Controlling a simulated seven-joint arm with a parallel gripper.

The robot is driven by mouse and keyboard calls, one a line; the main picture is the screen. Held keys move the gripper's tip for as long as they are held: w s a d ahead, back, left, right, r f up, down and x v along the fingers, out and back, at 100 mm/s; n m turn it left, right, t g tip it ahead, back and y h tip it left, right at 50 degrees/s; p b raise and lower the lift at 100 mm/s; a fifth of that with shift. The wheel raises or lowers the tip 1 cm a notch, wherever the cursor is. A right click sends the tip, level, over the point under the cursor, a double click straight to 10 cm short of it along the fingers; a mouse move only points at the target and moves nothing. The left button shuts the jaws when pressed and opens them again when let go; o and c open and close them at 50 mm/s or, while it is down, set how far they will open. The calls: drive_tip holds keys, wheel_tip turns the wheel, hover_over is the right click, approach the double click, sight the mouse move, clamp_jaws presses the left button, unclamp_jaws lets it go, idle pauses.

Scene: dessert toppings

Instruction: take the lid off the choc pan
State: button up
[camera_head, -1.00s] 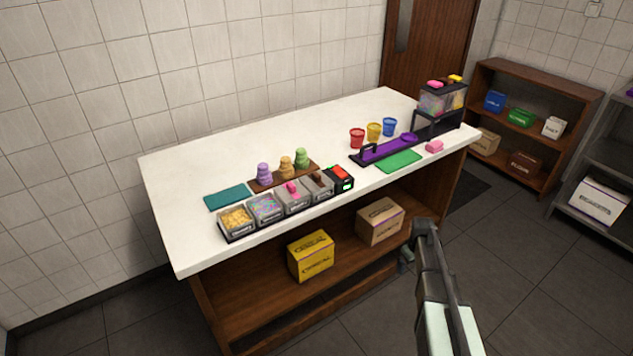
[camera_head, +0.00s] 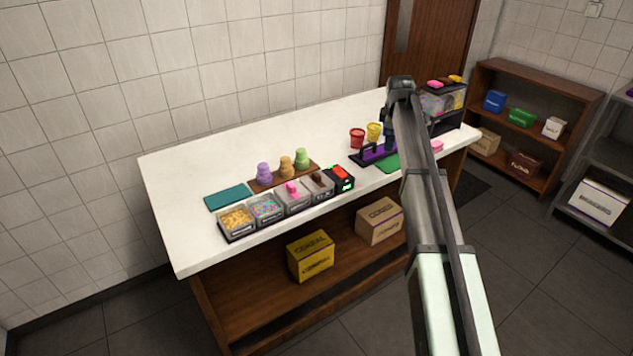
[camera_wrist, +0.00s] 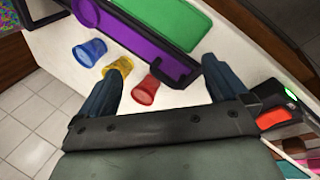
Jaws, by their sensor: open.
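The choc pan (camera_head: 326,194) is the rightmost of the row of clear topping pans along the counter's front edge. Its lid (camera_head: 319,179) is on top and has a brown handle. The neighbouring pan (camera_head: 293,199) has a lid with a pink handle. My gripper (camera_wrist: 166,64) is open and empty in the wrist view, above the red cup and the edge of the purple tray. In the head view my gripper (camera_head: 388,137) is over the purple tray, well to the right of the choc pan and apart from it. The arm hides part of it.
A black device with a red top (camera_head: 341,177) stands right beside the choc pan. Red (camera_head: 357,137) and yellow (camera_head: 374,132) cups stand behind the purple tray (camera_head: 372,156). The counter's back left (camera_head: 200,160) is clear.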

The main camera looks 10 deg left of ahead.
drive_tip(key=s+a+r+n+g, duration=0.35)
drive_tip(key=s+a+n, duration=0.25)
drive_tip(key=s+a, duration=0.6)
drive_tip(key=n+g, duration=0.1)
drive_tip(key=n, duration=0.3)
hover_over(317, 174)
drive_tip(key=f, duration=0.5)
drive_tip(key=shift+s+a, duration=0.2)
drive_tip(key=shift+a, duration=0.2)
drive_tip(key=shift+w+d+f, duration=0.15)
drive_tip(key=shift+f, duration=1.2)
drive_tip(key=shift+w+d+f, duration=0.15)
drive_tip(key=shift+f, duration=1.2)
drive_tip(key=c, duration=0.8)
